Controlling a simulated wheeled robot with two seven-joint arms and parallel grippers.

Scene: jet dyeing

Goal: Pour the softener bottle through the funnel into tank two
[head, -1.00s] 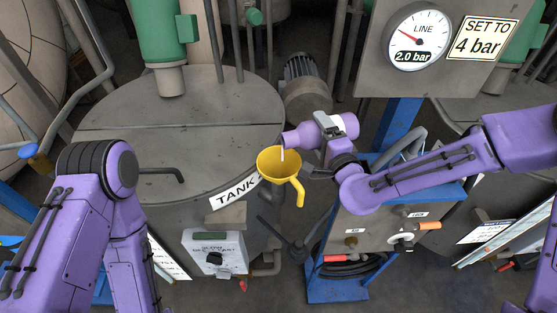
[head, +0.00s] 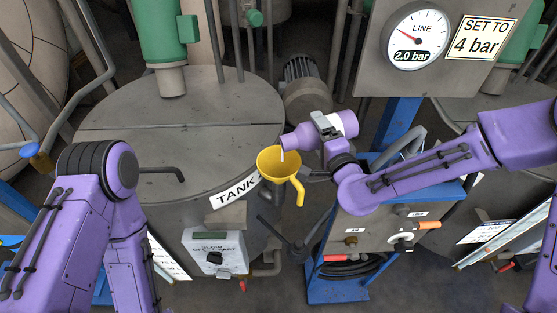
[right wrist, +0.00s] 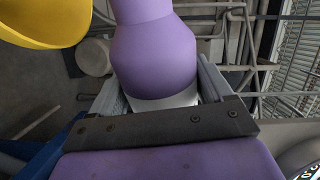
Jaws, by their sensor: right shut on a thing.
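The softener bottle (head: 304,137) is purple with a white label and lies tilted over, its neck to the left above the yellow funnel (head: 279,166). A thin pale stream shows between its mouth and the funnel. My right gripper (head: 327,128) is shut on the bottle; the right wrist view shows the bottle (right wrist: 153,55) between its fingers and the funnel's edge (right wrist: 45,18) at top left. The funnel sits at the edge of the grey tank (head: 190,140), above a plate reading "TANK" (head: 236,191); its number is hidden. My left arm shows at the left, but its gripper does not.
A control box (head: 215,251) hangs on the tank's front. A gauge (head: 416,37) reads 2.0 bar beside a "SET TO 4 bar" sign (head: 482,38). A blue-framed hose cart (head: 337,284) stands under my right arm. A motor (head: 304,86) is behind the funnel.

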